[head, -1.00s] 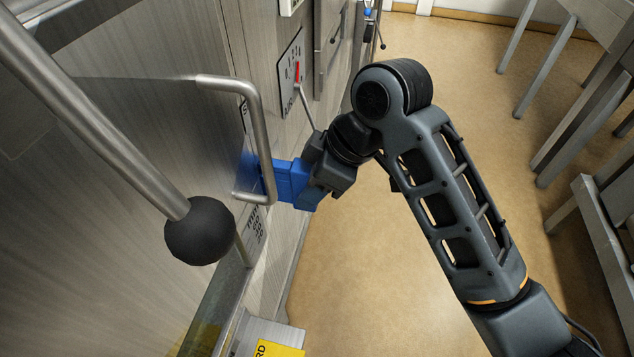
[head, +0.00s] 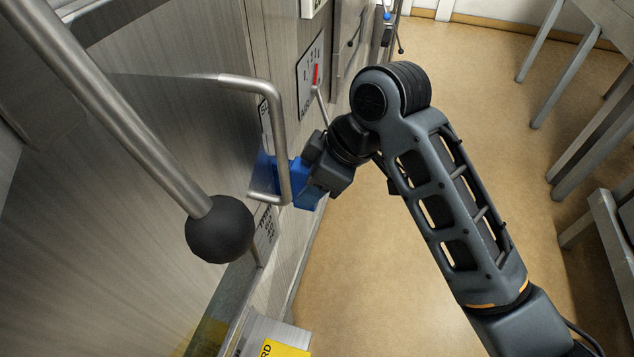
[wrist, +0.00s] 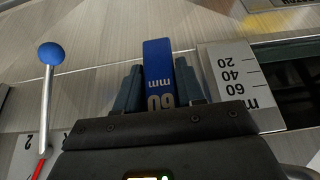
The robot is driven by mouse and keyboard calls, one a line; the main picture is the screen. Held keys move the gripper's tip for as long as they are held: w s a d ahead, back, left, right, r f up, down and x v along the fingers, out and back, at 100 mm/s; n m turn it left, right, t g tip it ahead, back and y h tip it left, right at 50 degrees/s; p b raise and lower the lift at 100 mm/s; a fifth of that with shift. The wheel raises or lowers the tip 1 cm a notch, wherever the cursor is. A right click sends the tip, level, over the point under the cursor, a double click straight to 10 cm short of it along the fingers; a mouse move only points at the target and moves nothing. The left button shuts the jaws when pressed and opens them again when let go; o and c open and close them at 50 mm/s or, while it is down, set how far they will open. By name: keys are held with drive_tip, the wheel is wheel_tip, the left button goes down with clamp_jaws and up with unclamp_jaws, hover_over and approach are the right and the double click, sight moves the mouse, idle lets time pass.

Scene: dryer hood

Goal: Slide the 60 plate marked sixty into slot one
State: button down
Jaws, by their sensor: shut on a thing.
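The blue plate (wrist: 158,62), marked "60 mm", is between my gripper's fingers (wrist: 158,88) in the wrist view. The lettering is upside down there. My gripper is shut on the plate, and the plate's far end points at the steel panel. In the head view, the blue plate (head: 299,188) is partly behind a bent steel handle, with my gripper (head: 318,178) to its right. I cannot tell whether the plate's far end is inside a slot. Slot one's label is not readable.
The bent handle (head: 281,130) stands out close to my gripper. A black ball knob (head: 219,229) on a rod is nearer. A scale plate marked 20, 40, 60 (wrist: 236,80) is beside the blue plate. A blue-knobbed lever (wrist: 46,95) is at left. Floor (head: 375,270) is open to the right.

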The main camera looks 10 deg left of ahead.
sight(310, 165)
drive_tip(key=shift+w+a, duration=0.25)
drive_tip(key=shift+a, duration=1.05)
drive_tip(key=c, duration=0.6)
unclamp_jaws()
drive_tip(key=b+v, duration=0.1)
drive_tip(key=v, duration=0.7)
drive_tip(key=shift+f, duration=0.1)
